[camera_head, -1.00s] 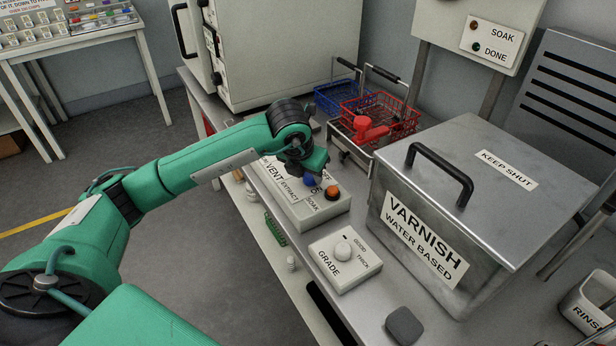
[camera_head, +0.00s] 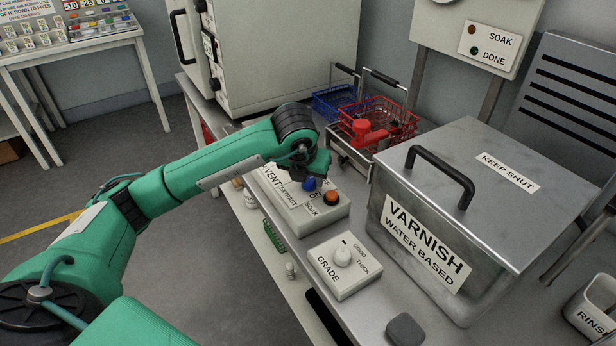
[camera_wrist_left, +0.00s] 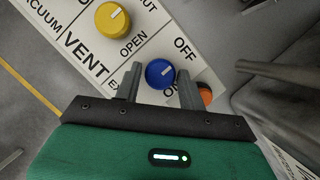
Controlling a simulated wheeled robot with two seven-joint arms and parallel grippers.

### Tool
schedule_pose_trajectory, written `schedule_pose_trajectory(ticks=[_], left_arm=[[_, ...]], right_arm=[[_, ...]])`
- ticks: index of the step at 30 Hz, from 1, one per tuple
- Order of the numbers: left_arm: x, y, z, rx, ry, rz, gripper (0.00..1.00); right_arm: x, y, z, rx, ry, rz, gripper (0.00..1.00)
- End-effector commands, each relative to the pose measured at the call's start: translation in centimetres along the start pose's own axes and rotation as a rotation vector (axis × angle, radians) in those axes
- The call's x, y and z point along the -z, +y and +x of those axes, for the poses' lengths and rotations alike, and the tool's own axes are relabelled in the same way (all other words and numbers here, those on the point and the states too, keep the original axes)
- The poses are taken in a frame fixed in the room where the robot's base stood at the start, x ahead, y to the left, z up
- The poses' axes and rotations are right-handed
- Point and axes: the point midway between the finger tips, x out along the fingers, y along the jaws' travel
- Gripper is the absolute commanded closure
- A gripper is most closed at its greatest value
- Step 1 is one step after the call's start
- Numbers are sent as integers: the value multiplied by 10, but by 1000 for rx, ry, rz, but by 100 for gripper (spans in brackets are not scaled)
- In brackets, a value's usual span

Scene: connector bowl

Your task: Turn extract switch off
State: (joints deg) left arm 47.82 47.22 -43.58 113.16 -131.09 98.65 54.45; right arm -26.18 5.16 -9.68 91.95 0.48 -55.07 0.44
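The extract switch is a blue round knob (camera_head: 309,183) on a pale control box (camera_head: 310,217) marked VENT, EXTRACT and SOAK. In the left wrist view the blue knob (camera_wrist_left: 160,73) has a short white mark slanting up to the right, with OFF above right and ON below right. My left gripper (camera_wrist_left: 159,78) is open, with one finger on each side of the knob and a small gap at each side. In the head view my left gripper (camera_head: 316,163) is over the box and its fingertips are mostly hidden. My right gripper is in neither view.
An orange button (camera_head: 332,191) is close beside the blue knob. A yellow knob (camera_wrist_left: 112,20) marked OPEN is on the same panel. A GRADE box (camera_head: 345,265), a VARNISH tank (camera_head: 470,200) and a red basket (camera_head: 405,124) stand nearby.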

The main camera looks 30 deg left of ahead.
Motion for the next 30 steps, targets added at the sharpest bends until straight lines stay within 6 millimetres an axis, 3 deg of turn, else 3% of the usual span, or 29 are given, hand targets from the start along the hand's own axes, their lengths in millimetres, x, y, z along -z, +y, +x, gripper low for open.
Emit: schedule_pose_trajectory(ticks=[2,14,30], left_arm=[[0,0,0,0,0,0,45],[0,0,-8,1,1,2,45],[0,0,-118,1,-2,1,45]], right_arm=[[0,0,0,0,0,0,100],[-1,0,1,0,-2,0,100],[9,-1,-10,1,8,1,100]])
